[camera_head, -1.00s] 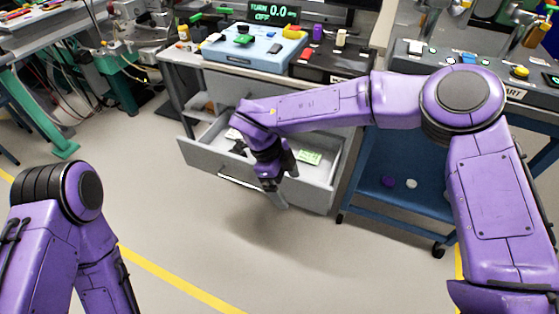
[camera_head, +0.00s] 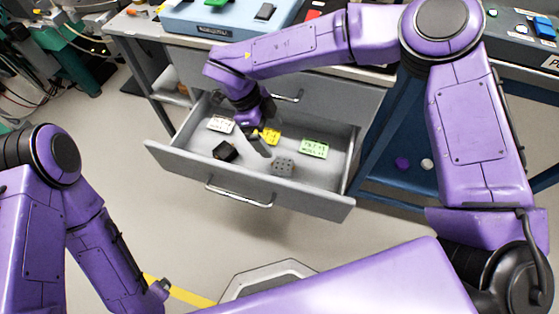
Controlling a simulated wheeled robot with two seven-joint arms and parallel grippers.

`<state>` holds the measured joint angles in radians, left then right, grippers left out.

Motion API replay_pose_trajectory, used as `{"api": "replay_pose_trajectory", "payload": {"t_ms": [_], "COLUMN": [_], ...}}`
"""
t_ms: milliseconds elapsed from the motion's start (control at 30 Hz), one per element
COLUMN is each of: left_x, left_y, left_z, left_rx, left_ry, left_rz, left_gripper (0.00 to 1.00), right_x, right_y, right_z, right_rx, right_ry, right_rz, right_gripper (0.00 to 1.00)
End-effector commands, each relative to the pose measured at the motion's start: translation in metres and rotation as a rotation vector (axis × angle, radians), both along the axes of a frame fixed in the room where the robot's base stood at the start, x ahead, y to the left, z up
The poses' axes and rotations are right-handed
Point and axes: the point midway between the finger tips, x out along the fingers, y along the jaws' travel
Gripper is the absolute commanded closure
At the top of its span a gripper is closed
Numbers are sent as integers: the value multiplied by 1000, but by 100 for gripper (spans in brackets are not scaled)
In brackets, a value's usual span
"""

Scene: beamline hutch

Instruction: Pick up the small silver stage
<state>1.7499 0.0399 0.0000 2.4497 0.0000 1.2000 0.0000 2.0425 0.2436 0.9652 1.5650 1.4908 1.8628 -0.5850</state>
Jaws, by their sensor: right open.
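The small silver stage (camera_head: 283,167) is a grey block with dark holes on top. It lies on the floor of the open drawer (camera_head: 322,200), near the drawer's front wall. My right gripper (camera_head: 262,140) points down over the drawer, behind and to the left of the stage. It is open and apart from the stage, and its far finger is partly hidden by the wrist. My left gripper (camera_head: 158,290) is low at the left, far from the drawer; its fingers cannot be made out.
The drawer also holds a yellow piece (camera_head: 269,136) beside my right gripper, a black block (camera_head: 225,151), a white label card (camera_head: 221,124) and a green label card (camera_head: 314,148). A blue cart (camera_head: 400,130) stands to the right.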

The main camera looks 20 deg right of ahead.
Motion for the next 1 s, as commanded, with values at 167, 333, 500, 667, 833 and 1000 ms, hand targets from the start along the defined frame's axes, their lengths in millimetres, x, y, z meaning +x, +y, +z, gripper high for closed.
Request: {"api": "replay_pose_trajectory", "payload": {"t_ms": [167,333,500,667,833,1000], "left_x": [0,0,0,0,0,0], "left_y": [0,0,0,0,0,0], "left_z": [-34,-54,-59,-68,-75,-89], "left_rx": [-1,-1,0,0,0,0], "left_ry": [1,1,0,0,0,0], "left_rz": [0,0,0,0,0,0], "left_gripper": [11,11,11,11,11,11], "right_x": [0,0,-2,-7,-10,-12], "right_y": [0,0,-4,-13,-20,-30], "right_z": [-34,-54,-66,-93,-113,-143], "right_rx": [0,0,1,0,0,0], "right_ry": [0,0,1,2,1,2], "right_rz": [0,0,1,1,0,-1], "right_gripper": [6,6,6,6,6,6]}}
